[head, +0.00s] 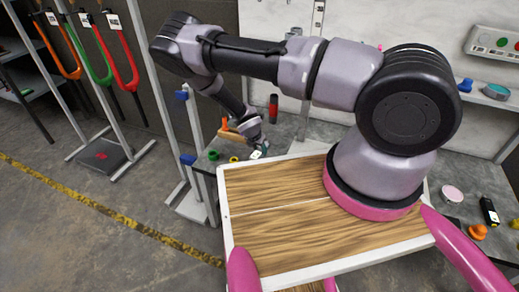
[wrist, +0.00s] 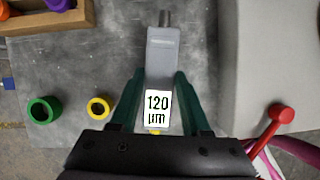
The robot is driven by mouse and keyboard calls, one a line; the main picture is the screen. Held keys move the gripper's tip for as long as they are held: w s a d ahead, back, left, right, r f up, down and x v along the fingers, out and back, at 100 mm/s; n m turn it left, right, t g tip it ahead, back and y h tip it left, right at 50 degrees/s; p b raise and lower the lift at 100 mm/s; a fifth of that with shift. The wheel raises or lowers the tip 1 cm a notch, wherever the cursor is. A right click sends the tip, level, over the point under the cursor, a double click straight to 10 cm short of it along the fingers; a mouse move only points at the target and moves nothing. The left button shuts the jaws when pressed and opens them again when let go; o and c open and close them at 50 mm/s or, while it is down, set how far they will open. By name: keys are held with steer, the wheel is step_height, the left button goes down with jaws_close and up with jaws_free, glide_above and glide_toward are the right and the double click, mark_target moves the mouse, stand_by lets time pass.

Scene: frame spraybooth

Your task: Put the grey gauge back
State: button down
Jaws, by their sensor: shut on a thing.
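The grey gauge (wrist: 163,62) shows in the wrist view with a white label reading "120 µm" and a narrow tip pointing up the picture. My gripper (wrist: 157,85) is shut on it, with a dark green finger on each side. In the head view my gripper (head: 258,148) is low over the grey bench (head: 298,128), beyond the wood-topped surface. The pale label of the gauge (head: 256,154) just shows there. I cannot tell whether the gauge touches the bench.
A wooden holder (wrist: 82,20) with purple and orange items is at upper left in the wrist view. Green (wrist: 43,110) and yellow (wrist: 98,107) rings lie left of the gauge. A red-headed item (wrist: 280,115) is at right. Bench space between holder and gauge is clear.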

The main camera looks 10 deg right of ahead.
steer(key=shift+a, duration=0.1)
steer(key=shift+f, duration=2.65)
steer(key=shift+c, duration=1.4)
jaws_free()
